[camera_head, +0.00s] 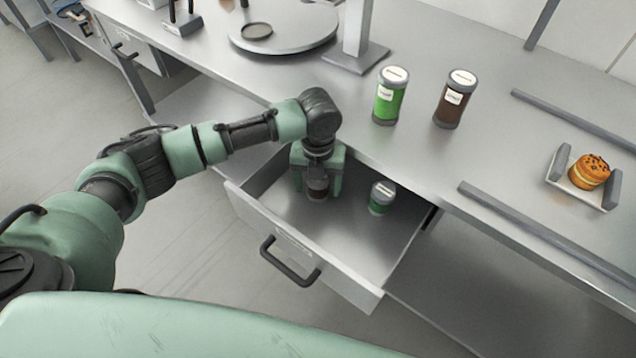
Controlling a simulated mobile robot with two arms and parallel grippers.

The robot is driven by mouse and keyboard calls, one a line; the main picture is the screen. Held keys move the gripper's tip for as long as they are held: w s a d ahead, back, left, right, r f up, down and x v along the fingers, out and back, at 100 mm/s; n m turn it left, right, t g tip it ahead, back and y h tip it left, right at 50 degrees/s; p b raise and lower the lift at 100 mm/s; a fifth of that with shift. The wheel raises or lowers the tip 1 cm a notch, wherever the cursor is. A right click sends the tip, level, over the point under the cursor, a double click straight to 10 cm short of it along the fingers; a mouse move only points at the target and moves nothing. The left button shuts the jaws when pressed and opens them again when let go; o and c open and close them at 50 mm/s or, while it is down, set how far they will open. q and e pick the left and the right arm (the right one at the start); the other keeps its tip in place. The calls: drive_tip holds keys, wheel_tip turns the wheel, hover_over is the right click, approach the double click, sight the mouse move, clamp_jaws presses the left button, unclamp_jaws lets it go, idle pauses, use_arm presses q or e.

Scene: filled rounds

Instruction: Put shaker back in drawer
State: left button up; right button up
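The drawer (345,240) is pulled out below the counter. A small shaker with a dark brown body (317,188) is in its left part, between the fingers of my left gripper (317,184). The gripper points down and hides the shaker's top. I cannot tell whether the fingers press on it or stand just clear, or whether it rests on the drawer floor. A green shaker with a white-labelled lid (381,198) stands upright in the drawer, to the right. My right gripper is not in view.
A tall green jar (389,97) and a brown jar (454,99) stand on the counter (500,165) above the drawer. A round plate (284,27) lies behind. The drawer's front part is clear.

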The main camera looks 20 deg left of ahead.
use_arm(q)
wheel_tip(320, 180, up, 12)
drive_tip(key=shift+r, duration=0.2)
idle(0.4)
idle(0.5)
